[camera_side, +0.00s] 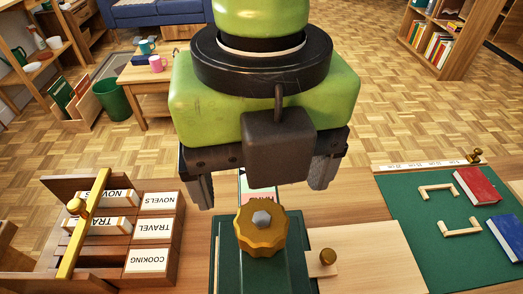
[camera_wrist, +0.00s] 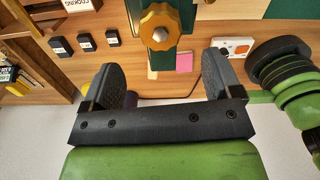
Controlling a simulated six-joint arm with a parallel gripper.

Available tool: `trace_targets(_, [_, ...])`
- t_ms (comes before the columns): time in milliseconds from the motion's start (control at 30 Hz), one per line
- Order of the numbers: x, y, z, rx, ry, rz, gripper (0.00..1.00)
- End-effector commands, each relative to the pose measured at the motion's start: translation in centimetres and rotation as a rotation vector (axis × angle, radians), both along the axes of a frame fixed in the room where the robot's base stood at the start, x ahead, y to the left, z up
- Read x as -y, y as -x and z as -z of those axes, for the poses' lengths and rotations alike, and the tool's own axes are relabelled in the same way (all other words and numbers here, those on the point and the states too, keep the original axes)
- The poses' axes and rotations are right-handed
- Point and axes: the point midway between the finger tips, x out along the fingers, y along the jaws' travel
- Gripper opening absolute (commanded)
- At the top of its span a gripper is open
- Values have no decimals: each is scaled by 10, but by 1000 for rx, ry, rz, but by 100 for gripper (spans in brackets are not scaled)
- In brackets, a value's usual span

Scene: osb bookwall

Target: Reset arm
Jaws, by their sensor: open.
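My gripper (camera_side: 262,182) is green and black and hangs high over the bench in the side view. Its two dark fingers stand wide apart with nothing visible between them. A brass knob (camera_side: 262,232) on a dark green fixture (camera_side: 228,262) is just in front of the gripper in the side view. The same knob (camera_wrist: 160,34) is beyond the fingertips in the wrist view.
A wooden sorter (camera_side: 115,255) labelled NOVELS, TRAVEL and COOKING stands at left, with a brass-coloured bar across it. At right, a green mat (camera_side: 415,225) holds a red book (camera_side: 475,188), a blue book (camera_side: 508,236) and wooden brackets. A knobbed board (camera_side: 365,262) lies beside the fixture.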

Motion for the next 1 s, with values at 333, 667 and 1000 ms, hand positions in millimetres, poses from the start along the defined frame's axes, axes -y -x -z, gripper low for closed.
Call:
trace_targets(333, [0, 0, -16, -1, 0, 0, 84])
trace_targets(667, [0, 0, -16, -1, 0, 1, 84])
trace_targets(1000, [34, -24, -45, 11, -52, 295, 84])
